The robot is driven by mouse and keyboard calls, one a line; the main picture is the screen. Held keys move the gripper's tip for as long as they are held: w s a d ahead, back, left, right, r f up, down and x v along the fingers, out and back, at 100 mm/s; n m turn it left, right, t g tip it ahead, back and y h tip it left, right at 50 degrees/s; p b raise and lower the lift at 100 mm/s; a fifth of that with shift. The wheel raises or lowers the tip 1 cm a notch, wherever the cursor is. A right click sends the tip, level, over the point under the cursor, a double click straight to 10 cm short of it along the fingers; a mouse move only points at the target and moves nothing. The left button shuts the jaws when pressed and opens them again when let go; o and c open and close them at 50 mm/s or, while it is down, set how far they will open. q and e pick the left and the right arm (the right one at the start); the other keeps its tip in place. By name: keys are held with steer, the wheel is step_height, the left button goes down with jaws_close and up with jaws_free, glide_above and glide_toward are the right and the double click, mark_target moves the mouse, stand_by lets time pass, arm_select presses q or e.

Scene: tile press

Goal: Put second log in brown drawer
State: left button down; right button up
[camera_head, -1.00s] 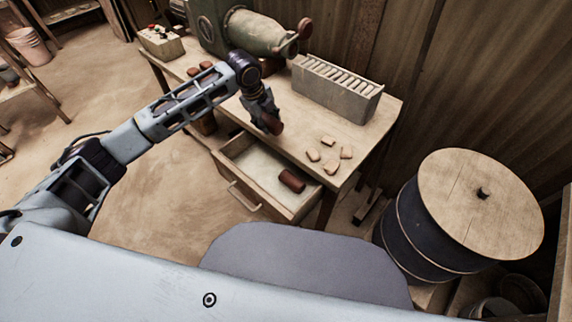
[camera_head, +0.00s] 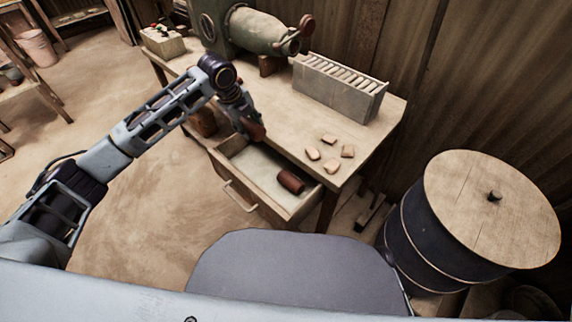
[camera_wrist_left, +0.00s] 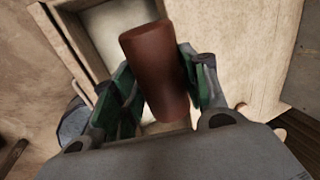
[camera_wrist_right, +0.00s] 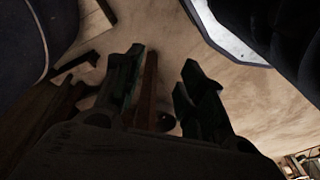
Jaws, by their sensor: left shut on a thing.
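My left gripper (camera_head: 248,124) is shut on a reddish-brown log (camera_head: 254,131). In the left wrist view the held log (camera_wrist_left: 156,70) sits between the two green-padded fingers, with the open drawer (camera_wrist_left: 66,32) below it. In the head view the drawer (camera_head: 252,203) is pulled out from the table, and the held log is above its back left part. Another brown log (camera_head: 291,181) lies in the drawer toward its right end. My right gripper (camera_wrist_right: 165,80) shows only in its wrist view; its fingers are apart, with no log seen between them.
On the table (camera_head: 270,106) stand a green machine (camera_head: 255,30), a grey slotted rack (camera_head: 338,86) and several pale pieces (camera_head: 330,140). A dark drum (camera_head: 478,210) with a wooden lid stands at the right. A red-button box (camera_head: 163,40) is at the table's far left.

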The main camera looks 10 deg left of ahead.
arm_select(q)
steer(key=shift+a, duration=0.2)
arm_select(e)
steer(key=shift+a+r, duration=0.15)
steer(key=shift+r, duration=0.25)
arm_select(q)
steer(key=shift+f, duration=0.1)
step_height(320, 180, down, 13)
steer(key=b, duration=0.4)
steer(key=shift+f, duration=0.45)
arm_select(e)
steer(key=shift+t+y, duration=0.3)
steer(key=shift+t, duration=0.3)
steer(key=r, duration=0.3)
steer(key=a+r, duration=0.1)
steer(key=r, duration=0.1)
steer(key=shift+w+a+r, duration=0.1)
steer(key=shift+w+r, duration=0.15)
steer(key=shift+w, duration=0.1)
arm_select(q)
steer(key=shift+f, duration=0.1)
